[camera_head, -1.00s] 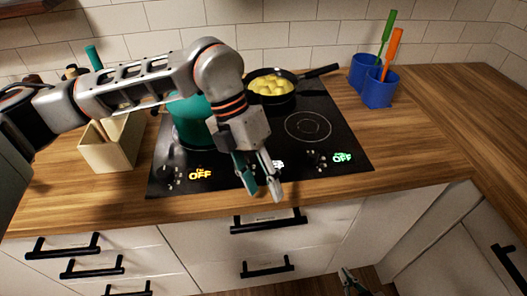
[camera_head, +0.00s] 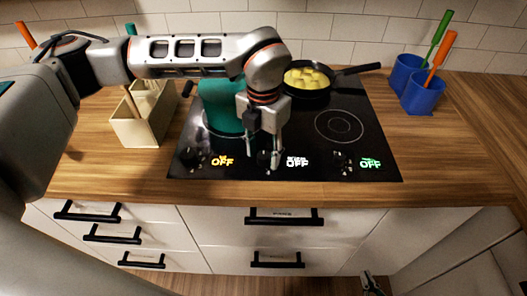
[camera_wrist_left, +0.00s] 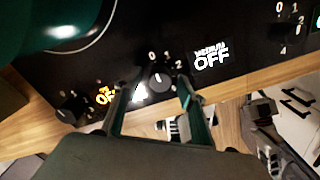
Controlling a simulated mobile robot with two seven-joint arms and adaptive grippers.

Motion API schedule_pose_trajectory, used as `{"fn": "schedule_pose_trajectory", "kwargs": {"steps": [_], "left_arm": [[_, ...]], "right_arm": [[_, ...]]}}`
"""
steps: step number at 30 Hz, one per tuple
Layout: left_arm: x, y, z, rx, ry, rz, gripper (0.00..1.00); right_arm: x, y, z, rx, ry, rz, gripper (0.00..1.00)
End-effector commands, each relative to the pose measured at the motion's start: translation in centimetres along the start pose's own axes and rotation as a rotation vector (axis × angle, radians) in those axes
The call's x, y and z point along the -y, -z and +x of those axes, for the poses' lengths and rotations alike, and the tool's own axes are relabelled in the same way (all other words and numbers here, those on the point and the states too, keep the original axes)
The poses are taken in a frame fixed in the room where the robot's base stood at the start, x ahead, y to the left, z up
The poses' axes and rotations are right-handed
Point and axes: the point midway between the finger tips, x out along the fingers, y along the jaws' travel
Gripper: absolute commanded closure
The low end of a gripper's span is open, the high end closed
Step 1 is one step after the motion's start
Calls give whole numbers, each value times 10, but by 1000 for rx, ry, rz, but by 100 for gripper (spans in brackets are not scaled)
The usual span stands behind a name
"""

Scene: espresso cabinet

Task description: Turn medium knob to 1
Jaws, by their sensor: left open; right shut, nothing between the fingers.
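The medium knob (camera_wrist_left: 160,83) is a dark round knob on the cooktop's front strip, with 0, 1 and 2 printed around its far side. Its white display (camera_wrist_left: 212,57) reads MEDIUM OFF; in the head view the white display (camera_head: 297,162) also reads OFF. My left gripper (camera_wrist_left: 155,92) is open, with one finger on each side of the knob in the wrist view; contact cannot be told. In the head view my left gripper (camera_head: 263,160) points down and hides the knob. My right gripper (camera_head: 371,284) is low at the bottom edge, shut and empty.
A left knob (camera_head: 195,161) with a yellow OFF display and a right knob (camera_head: 342,163) with a green OFF display flank it. A teal pot (camera_head: 220,118) stands close behind my left gripper. A pan (camera_head: 308,92) with yellow food is behind. Blue utensil holders (camera_head: 422,98) stand right.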

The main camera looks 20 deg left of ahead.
Motion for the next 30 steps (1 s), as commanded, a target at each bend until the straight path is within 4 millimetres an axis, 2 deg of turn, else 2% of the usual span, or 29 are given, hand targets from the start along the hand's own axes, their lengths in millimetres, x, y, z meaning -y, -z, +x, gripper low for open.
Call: {"fn": "schedule_pose_trajectory", "kwargs": {"steps": [10, 14, 15, 23, 30], "left_arm": [[0, 0, 5, 0, 0, 0, 59], [0, 0, 5, 0, 0, 1, 93], [0, 0, 5, 0, 0, 1, 98], [0, 0, 5, 0, 0, 14, 98], [0, 0, 5, 1, 0, 111, 98]], "right_arm": [[0, 0, 0, 1, -1, 1, 100], [0, 0, 0, 1, -1, 1, 100], [0, 0, 0, 1, -1, 1, 100], [0, 0, 0, 1, -1, 1, 100], [0, -3, 2, 1, -1, 1, 100]]}}
